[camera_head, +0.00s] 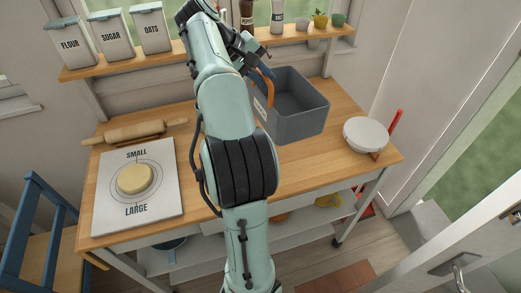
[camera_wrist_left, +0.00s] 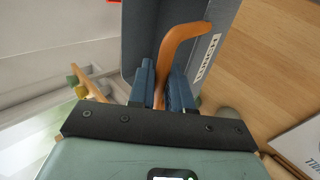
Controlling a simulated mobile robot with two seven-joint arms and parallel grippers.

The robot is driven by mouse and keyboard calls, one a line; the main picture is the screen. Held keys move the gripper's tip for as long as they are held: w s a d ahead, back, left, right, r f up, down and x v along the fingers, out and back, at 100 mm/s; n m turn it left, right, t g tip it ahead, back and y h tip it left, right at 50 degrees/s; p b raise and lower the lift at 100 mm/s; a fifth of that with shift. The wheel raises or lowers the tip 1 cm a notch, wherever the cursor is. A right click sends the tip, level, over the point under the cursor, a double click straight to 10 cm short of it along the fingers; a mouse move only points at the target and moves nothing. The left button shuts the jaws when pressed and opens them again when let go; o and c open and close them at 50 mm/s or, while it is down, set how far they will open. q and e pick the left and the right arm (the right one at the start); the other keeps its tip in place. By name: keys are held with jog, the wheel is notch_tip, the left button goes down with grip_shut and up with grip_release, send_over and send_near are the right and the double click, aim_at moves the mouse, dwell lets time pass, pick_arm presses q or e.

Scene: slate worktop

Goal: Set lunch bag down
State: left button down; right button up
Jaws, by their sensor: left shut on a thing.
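The lunch bag (camera_head: 308,123) is a grey, open-topped, box-shaped bag with an orange handle (camera_head: 266,85) and a white label. It is at the back middle of the wooden worktop, roughly upright. I cannot tell whether its base touches the wood. My left gripper (camera_head: 261,72) is above the bag's left side. In the left wrist view its blue fingers (camera_wrist_left: 163,88) are shut on the orange handle (camera_wrist_left: 181,40), with the bag's grey wall (camera_wrist_left: 142,35) beyond. My arm hides part of the worktop. My right gripper is not in view.
A white board (camera_head: 110,202) with a round dough piece (camera_head: 135,179) and a rolling pin (camera_head: 135,131) lie on the left. A white bowl (camera_head: 366,134) stands at the right end. A shelf (camera_head: 180,48) with canisters runs behind. Bare worktop (camera_head: 310,160) shows in front of the bag.

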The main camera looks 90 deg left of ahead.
aim_at(261, 96)
pick_arm(q)
jog(key=shift+s+r+m+t, duration=0.2)
jog(key=shift+s+m+t, duration=0.1)
jog(key=shift+s+m, duration=0.15)
jog(key=shift+m+h, duration=0.25)
jog(key=shift+h, duration=0.15)
notch_tip(261, 96, down, 6)
jog(key=b, duration=0.3)
jog(key=shift+d, duration=0.1)
notch_tip(261, 96, down, 9)
jog(key=shift+r+b, duration=0.1)
jog(key=shift+b, duration=1.15)
notch_tip(261, 96, down, 5)
jog(key=shift+b, duration=0.35)
jog(key=c, duration=1.1)
grip_release()
jog(key=shift+o, duration=0.2)
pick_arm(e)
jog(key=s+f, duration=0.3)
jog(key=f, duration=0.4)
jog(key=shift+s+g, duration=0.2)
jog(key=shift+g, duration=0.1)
pick_arm(q)
jog(key=shift+r, duration=0.1)
jog(key=p+v, duration=0.1)
jog(key=v, duration=1.1)
jog(key=shift+p, duration=0.4)
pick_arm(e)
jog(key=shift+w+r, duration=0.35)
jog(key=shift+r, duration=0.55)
